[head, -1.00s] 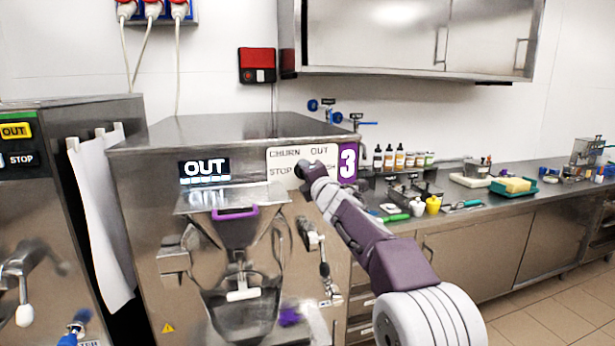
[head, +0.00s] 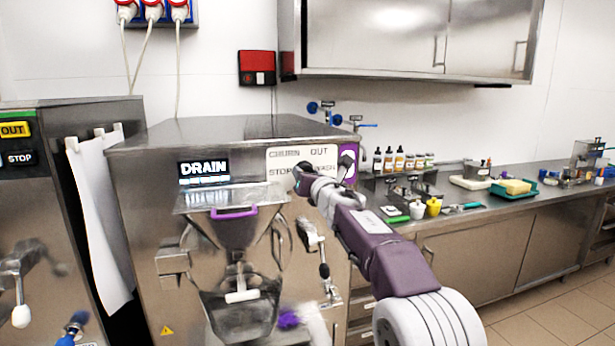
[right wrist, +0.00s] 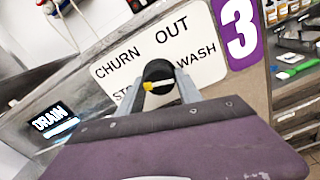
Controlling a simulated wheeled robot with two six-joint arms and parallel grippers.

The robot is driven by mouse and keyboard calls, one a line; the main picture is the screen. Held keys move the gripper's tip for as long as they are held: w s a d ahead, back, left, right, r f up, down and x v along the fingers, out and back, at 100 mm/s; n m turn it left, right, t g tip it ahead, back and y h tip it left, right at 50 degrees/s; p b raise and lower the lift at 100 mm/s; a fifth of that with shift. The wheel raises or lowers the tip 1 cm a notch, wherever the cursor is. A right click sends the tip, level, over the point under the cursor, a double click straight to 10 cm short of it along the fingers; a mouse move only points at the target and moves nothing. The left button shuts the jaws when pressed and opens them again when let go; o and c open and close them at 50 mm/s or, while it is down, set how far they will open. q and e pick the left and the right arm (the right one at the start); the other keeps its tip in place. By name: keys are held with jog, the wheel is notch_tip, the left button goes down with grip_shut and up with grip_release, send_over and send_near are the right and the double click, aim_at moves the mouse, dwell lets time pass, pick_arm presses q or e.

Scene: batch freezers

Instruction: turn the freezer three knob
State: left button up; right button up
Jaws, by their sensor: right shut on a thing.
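Freezer three is the steel machine (head: 140,200) in the middle of the head view, with a purple-and-white number 3 label (right wrist: 238,30) in the right wrist view. Its display (head: 204,171) reads DRAIN. The white dial plate (right wrist: 115,72) carries CHURN, OUT, WASH and a partly hidden STOP. The dark round knob (right wrist: 158,72) sits among these words; a yellow mark shows at its lower left. My right gripper (head: 302,177) is at the plate, its fingers shut on the knob from both sides. It hides part of the plate. My left gripper is not in view.
A hopper with a purple handle (head: 234,213) fronts the machine, with a lever (head: 323,262) at its right. Another freezer (head: 50,160) stands at the left. The counter (head: 470,222) at the right holds bottles, tubs and trays. A wall cabinet (head: 400,45) hangs above.

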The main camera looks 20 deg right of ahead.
jog(key=shift+r+n, duration=0.3)
jog(key=shift+n, duration=1.1)
jog(key=o, duration=1.3)
jog(key=shift+o, duration=0.4)
jog(key=shift+f, duration=0.15)
jog(key=shift+f, duration=0.1)
